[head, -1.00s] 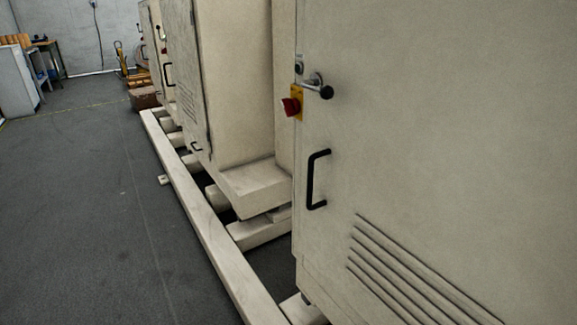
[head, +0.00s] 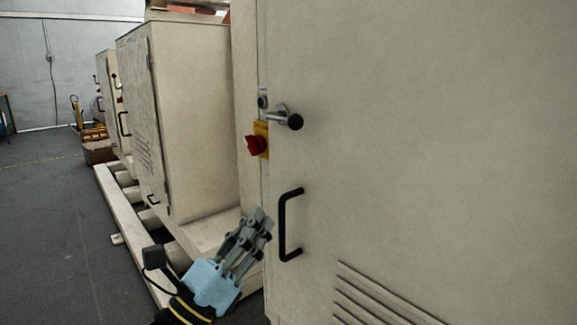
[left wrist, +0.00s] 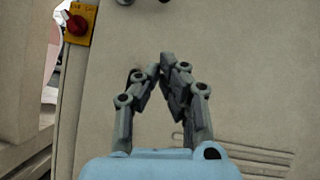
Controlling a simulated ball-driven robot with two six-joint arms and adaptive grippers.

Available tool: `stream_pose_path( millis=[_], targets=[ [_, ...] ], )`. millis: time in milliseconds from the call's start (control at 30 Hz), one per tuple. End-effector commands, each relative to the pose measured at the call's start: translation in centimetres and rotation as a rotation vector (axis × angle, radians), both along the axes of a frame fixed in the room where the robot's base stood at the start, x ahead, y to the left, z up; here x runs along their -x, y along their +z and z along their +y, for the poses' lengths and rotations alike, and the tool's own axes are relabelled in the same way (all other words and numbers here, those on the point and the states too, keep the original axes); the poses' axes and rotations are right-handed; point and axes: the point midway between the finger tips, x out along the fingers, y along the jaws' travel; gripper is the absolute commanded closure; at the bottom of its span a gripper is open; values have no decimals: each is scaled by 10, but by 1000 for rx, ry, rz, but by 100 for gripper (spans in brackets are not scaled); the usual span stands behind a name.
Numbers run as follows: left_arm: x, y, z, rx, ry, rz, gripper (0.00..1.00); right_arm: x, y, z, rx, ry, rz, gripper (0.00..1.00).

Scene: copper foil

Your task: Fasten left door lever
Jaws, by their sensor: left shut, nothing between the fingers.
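The left door lever (head: 283,117) is a metal handle with a black knob, on the beige cabinet door near its left edge. In the left wrist view only a small part of it shows at the top edge (left wrist: 150,3). My left gripper (head: 262,218) is shut and empty, pointing up and right, below the lever and left of the black pull handle (head: 287,225). In the left wrist view the gripper (left wrist: 168,60) shows its fingertips together in front of the door, apart from the lever. My right gripper is not in view.
A red rotary switch on a yellow plate (head: 257,140) sits just left of the lever; a round lock (head: 262,101) is above it. Vent slots (head: 375,295) lie low on the door. More cabinets (head: 185,120) stand behind on a beam frame (head: 130,235). The dark floor at left is clear.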

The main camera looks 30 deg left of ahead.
Motion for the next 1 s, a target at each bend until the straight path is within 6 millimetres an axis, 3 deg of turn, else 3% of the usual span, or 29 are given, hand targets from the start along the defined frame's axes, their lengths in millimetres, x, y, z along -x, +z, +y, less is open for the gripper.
stream_pose_path(
  millis=[367,867,1000],
  targets=[
    [-7,5,-1,3,1,1,100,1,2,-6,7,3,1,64],
    [-85,59,-18,3,0,-1,100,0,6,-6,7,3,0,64],
    [-88,81,-14,1,0,1,100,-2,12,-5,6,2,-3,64]
  ],
)
